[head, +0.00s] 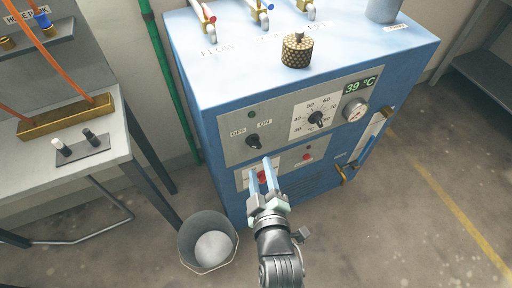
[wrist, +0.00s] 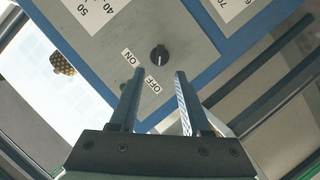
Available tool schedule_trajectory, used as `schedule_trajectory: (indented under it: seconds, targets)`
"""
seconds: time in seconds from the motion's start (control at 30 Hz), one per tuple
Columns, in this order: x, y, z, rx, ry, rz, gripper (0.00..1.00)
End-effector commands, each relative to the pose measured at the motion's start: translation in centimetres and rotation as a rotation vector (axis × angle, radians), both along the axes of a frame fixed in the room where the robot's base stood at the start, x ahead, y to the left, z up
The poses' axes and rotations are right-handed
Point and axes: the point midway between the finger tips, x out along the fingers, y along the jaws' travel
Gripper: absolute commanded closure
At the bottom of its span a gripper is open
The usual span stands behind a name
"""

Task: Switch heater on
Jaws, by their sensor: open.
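The heater is a blue cabinet (head: 220,95) with a grey control panel on its front. The black OFF/ON knob (head: 254,141) sits at the left of the panel, below its OFF and ON labels. I cannot tell surely which label it points at. A dark green lamp (head: 251,114) above it looks unlit. My gripper (head: 261,169) is open and empty, in front of the panel just below the knob in the head view. In the wrist view the knob (wrist: 159,53) shows beyond the gap between my fingertips (wrist: 160,71), apart from them.
A temperature dial (head: 317,119), a 39 °C display (head: 360,86) and a gauge (head: 355,109) sit right of the knob. A red button (head: 308,156) is below. A bucket (head: 207,240) stands on the floor at left, near a workbench (head: 100,150). A knurled brass cap (head: 296,51) is on top.

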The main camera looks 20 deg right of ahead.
Motion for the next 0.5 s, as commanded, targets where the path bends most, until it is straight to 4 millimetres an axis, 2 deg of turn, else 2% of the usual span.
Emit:
schedule_trajectory:
  seconds: [0.1, 0.3, 0.5]
  targets:
    - [2.2, -0.6, -0.5, 0.0, -0.004, -0.001, 0.53]
    - [5.4, -1.4, -1.5, 0.001, -0.002, 0.0, 0.53]
    - [7.2, -1.8, -2.0, 0.0, -0.001, 0.001, 0.53]
